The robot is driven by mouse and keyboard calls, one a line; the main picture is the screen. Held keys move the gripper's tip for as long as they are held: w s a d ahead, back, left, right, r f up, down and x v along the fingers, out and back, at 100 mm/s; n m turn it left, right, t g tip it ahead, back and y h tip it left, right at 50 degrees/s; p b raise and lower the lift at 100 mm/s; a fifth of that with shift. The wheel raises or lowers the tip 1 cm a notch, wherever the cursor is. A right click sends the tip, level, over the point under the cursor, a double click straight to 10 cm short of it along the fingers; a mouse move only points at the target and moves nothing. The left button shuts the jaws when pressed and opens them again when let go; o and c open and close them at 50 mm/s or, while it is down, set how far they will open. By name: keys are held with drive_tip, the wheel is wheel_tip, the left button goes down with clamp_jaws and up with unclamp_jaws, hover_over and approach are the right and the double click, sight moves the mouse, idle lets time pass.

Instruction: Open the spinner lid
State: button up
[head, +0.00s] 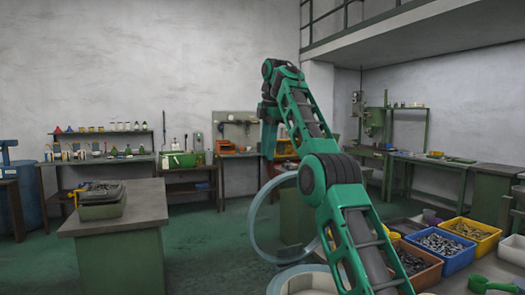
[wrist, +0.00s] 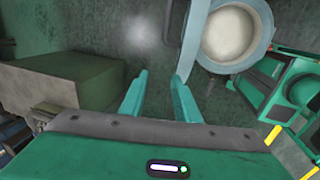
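The spinner lid (head: 256,228) is a pale blue, see-through round lid, standing steeply raised in the head view. The spinner (head: 283,284) is a round tub with a pale rim and light inside, at the bottom of the head view behind my arm. In the wrist view, the spinner's cream inside (wrist: 231,38) shows at the top right, with the lid (wrist: 194,35) as a narrow blue strip to its left. My gripper (wrist: 159,80) is open, with nothing between its teal fingers. The right fingertip is close to the lid's lower edge; I cannot tell whether they touch.
A green bench (head: 115,222) with a grey box (head: 102,208) stands at the left. A blue crate (head: 455,262), a yellow crate (head: 487,241) and an orange crate (head: 425,275) of metal parts are at the right. Green floor (head: 205,250) lies clear between bench and spinner.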

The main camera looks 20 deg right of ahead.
drive_tip(key=shift+s+a+r, duration=0.35)
drive_tip(key=shift+a+r, duration=0.3)
drive_tip(key=shift+a, duration=0.2)
drive_tip(key=s+d+f+m, duration=0.4)
drive_tip(key=s+m, duration=0.1)
drive_tip(key=s, duration=0.2)
drive_tip(key=s+d+f+m+g, duration=0.1)
drive_tip(key=s+d+f+m, duration=0.25)
drive_tip(key=s, duration=0.35)
drive_tip(key=s+d+f+m, duration=0.35)
drive_tip(key=s+m, duration=0.25)
drive_tip(key=s, duration=0.2)
drive_tip(key=s+a+f+m, duration=0.1)
drive_tip(key=s+f+m, duration=0.4)
drive_tip(key=s+f, duration=0.7)
drive_tip(key=s+a+f+m+g, duration=0.1)
drive_tip(key=s+f+m, duration=0.4)
drive_tip(key=s+f, duration=0.6)
drive_tip(key=s+a, duration=0.1)
drive_tip(key=s, duration=0.5)
drive_tip(key=shift+f, duration=0.4)
drive_tip(key=shift+s+a, duration=0.1)
